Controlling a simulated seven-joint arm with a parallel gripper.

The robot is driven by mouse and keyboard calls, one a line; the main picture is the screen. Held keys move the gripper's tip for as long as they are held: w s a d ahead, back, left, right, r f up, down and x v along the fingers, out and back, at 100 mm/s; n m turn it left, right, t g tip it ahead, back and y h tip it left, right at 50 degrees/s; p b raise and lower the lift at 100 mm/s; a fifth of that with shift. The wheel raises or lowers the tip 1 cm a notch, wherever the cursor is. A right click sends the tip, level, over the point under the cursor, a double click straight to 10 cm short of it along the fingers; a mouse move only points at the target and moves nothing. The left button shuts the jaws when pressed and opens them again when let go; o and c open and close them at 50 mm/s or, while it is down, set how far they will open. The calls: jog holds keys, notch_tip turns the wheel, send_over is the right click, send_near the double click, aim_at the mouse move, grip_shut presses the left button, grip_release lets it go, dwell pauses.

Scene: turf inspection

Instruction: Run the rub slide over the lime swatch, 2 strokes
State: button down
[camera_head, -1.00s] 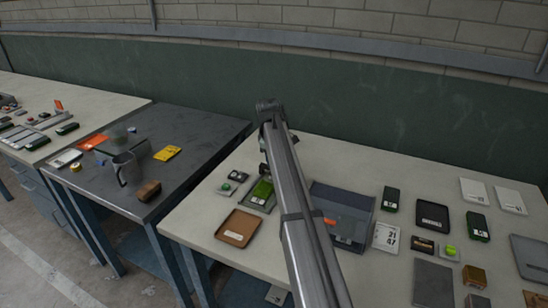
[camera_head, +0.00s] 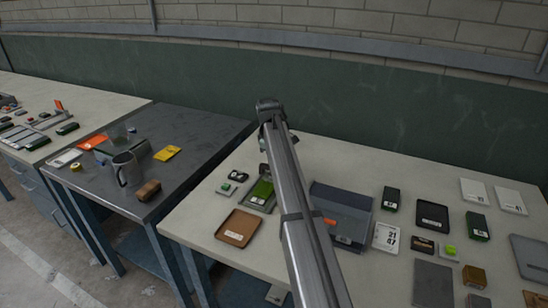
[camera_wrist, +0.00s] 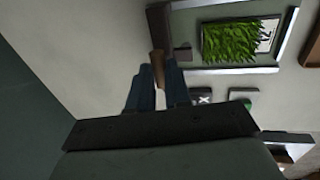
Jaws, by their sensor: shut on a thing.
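The lime swatch (camera_wrist: 240,40) is a patch of bright green turf in a pale-rimmed tray in the wrist view. It also shows in the head view (camera_head: 262,190), left of my arm. My gripper (camera_wrist: 158,75) is shut on a narrow brown piece, which looks like the rub slide (camera_wrist: 157,58). The held piece is at the tray's left side, beside the turf. I cannot tell whether it touches the tray. In the head view my arm largely hides the gripper and the held piece.
A brown tray (camera_head: 237,228) lies in front of the swatch. Two small pieces, one with an X button (camera_wrist: 204,98) and one green (camera_wrist: 242,97), lie beside the swatch tray. A blue-grey box (camera_head: 345,200) stands right of my arm. A dark table (camera_head: 195,130) with a mug (camera_head: 126,168) stands left.

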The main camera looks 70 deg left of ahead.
jog(key=s+d, duration=0.9)
jog(key=c, duration=1.1)
grip_release()
jog(key=shift+w+a, duration=0.1)
jog(key=shift+r, duration=0.1)
jog(key=r, duration=0.4)
jog(key=s+d+r, duration=0.1)
jog(key=r, duration=0.4)
jog(key=s+d+r, duration=0.1)
jog(key=r, duration=0.3)
jog(key=shift+r, duration=0.15)
